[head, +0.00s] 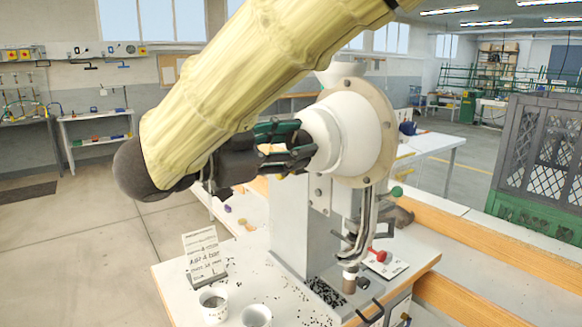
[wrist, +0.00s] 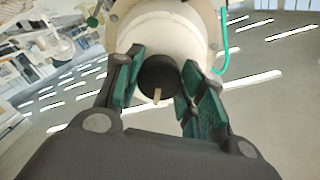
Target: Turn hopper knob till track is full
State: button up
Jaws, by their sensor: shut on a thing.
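The hopper (head: 358,130) is a white round drum with a beige flange, mounted on the press column. Its knob is dark and round with a light pointer mark, and shows between my fingers in the wrist view (wrist: 158,75). My gripper (head: 301,150) reaches the drum's front from the left and is shut on the knob; green pads lie on both sides of it in the wrist view (wrist: 160,88). The metal track (head: 366,215) runs down from the hopper to the press head. The head view is too small to tell how full the track is.
Two white cups (head: 214,304) (head: 256,316) and a written card (head: 204,256) stand on the press table. Small dark bits lie scattered there. A red-knobbed part (head: 379,255) is beside the press head. A wooden bench edge (head: 480,265) runs at right.

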jog(key=m+b, duration=0.2)
jog(key=b, duration=0.2)
jog(key=m+b, duration=0.3)
jog(key=b, duration=0.1)
jog(key=shift+f+b, duration=0.35)
jog(key=shift+f, duration=0.05)
jog(key=m+b, duration=0.5)
jog(key=b, duration=0.4)
jog(key=shift+y, duration=0.3)
jog(key=m+b, duration=0.5)
jog(key=b, duration=0.4)
jog(key=shift+t, duration=0.3)
jog(key=m+b, duration=1)
jog(key=b, duration=0.4)
jog(key=m+b, duration=1.1)
jog(key=b, duration=0.2)
jog(key=shift+d+r+t+b, duration=0.1)
jog(key=shift+r+t+b, duration=0.1)
jog(key=shift+t+b, duration=0.15)
jog(key=m+b, duration=0.1)
jog(key=m, duration=0.1)
jog(key=m+b, duration=0.1)
jog(key=m, duration=0.1)
jog(key=shift+r+m, duration=0.2)
jog(key=shift+m, duration=0.1)
jog(key=shift+s, duration=0.1)
